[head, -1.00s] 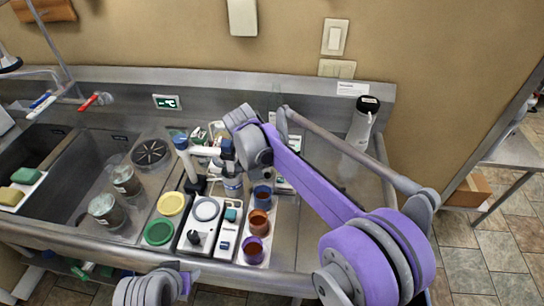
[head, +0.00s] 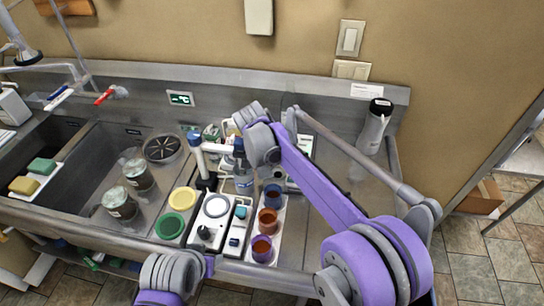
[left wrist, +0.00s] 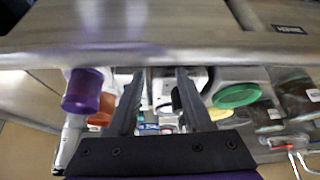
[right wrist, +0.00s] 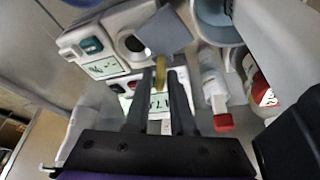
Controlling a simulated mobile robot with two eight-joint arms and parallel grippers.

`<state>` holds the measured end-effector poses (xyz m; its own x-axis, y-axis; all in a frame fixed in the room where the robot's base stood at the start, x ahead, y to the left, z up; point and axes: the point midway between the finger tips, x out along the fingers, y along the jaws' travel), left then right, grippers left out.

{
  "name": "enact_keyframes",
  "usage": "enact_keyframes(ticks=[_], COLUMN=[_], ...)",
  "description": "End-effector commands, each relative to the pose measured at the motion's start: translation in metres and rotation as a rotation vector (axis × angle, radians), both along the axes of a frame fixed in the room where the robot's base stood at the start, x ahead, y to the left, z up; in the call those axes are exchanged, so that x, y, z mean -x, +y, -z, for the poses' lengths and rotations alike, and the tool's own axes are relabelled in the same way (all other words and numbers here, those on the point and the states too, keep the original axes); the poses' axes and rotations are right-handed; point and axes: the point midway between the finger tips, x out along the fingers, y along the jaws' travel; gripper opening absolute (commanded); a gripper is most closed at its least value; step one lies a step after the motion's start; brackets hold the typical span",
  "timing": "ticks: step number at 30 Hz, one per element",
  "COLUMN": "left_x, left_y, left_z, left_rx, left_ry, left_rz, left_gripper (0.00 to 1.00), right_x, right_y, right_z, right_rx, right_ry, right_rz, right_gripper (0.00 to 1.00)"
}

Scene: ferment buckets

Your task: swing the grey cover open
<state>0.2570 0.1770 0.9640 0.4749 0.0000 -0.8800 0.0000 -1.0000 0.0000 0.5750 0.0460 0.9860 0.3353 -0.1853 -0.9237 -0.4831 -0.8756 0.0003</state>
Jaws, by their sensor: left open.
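In the right wrist view a flat grey square cover (right wrist: 168,32) stands tilted beside a white housing (right wrist: 118,28) with a dark round opening. A narrow yellowish tab (right wrist: 149,62) shows below the cover. My right gripper (right wrist: 167,68) has its fingertips close together right by the tab; whether they grip it is unclear. In the head view my right wrist hides this spot. My left gripper (left wrist: 159,72) is open and empty, at the sink's front edge, facing the white devices.
Brown and purple cups (head: 268,222) stand in a row right of the white devices (head: 213,217). Green and yellow lids (head: 169,225) lie to their left.

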Motion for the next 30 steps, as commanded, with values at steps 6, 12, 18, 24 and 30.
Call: enact_keyframes(ticks=[6, 12, 18, 24, 30], left_x=[0.000, 0.000, 0.000, -0.001, -0.002], left_y=[0.000, 0.000, 0.000, 0.000, 0.000], left_z=[0.000, 0.000, -0.001, -0.002, -0.004], left_rx=[0.000, 0.000, 0.000, 0.000, 0.000], left_ry=[0.000, 0.000, -0.001, -0.002, -0.003], left_rz=[0.000, 0.000, 0.000, 0.000, 0.000], left_gripper=[0.50, 0.50, 0.50, 0.50, 0.50], right_x=[0.000, 0.001, 0.009, 0.023, 0.033], right_y=[0.000, 0.000, 0.005, 0.013, 0.018], right_z=[0.000, -0.002, -0.024, -0.063, -0.091], right_rx=[0.000, -0.001, 0.000, 0.000, 0.000], right_ry=[0.000, 0.000, 0.000, 0.000, 0.000], right_rz=[0.000, 0.000, -0.002, -0.003, -0.001], right_gripper=[0.44, 0.44, 0.44, 0.44, 0.44])
